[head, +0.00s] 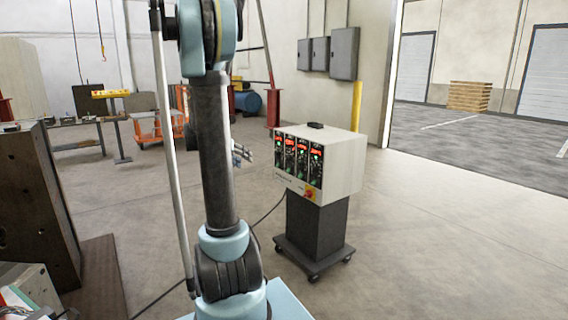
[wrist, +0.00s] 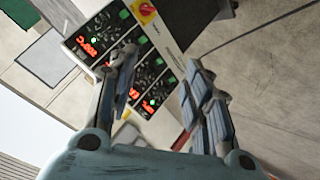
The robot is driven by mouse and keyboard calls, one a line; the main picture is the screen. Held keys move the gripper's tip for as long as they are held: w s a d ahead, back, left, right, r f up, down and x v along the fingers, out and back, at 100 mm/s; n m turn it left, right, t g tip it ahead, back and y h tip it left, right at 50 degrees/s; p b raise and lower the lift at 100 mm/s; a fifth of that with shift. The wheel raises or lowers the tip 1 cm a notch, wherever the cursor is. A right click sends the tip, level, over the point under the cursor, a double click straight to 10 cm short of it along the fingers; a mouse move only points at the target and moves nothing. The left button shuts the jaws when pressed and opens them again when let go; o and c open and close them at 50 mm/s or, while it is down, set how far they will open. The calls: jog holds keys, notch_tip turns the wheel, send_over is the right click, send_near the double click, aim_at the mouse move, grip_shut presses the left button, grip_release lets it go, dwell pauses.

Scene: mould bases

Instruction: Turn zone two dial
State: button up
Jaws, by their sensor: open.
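The controller box (head: 338,170) is a pale cabinet with several upright black zone modules side by side, each with a red display and a green light. The second module from the left (head: 290,155) shows in the head view; its dial is too small to make out. In the wrist view the panel (wrist: 162,32) appears tilted, with red displays and dark knobs partly hidden behind my left finger. My gripper (wrist: 160,62) is open and empty, its fingers in front of the panel. In the head view my gripper (head: 243,154) is left of the panel, partly hidden by my arm.
A red and yellow switch (head: 310,194) sits at the panel's lower right. The box stands on a dark wheeled pedestal (head: 316,228), with a cable on the floor. A dark mould block (head: 38,205) stands at the left. The floor right of the box is clear.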

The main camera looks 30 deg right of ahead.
jog(key=w+d+f+m+h, duration=0.3)
jog(key=w+d+f+h, duration=0.1)
jog(key=w+d, duration=0.7)
jog(key=m+g+h, duration=0.1)
jog(key=m+h, duration=0.1)
jog(key=h, duration=0.2)
send_near(286, 159)
jog(key=d, duration=0.9)
jog(key=shift+w+d, duration=0.25)
jog(key=shift+w, duration=0.1)
jog(key=c, duration=1.1)
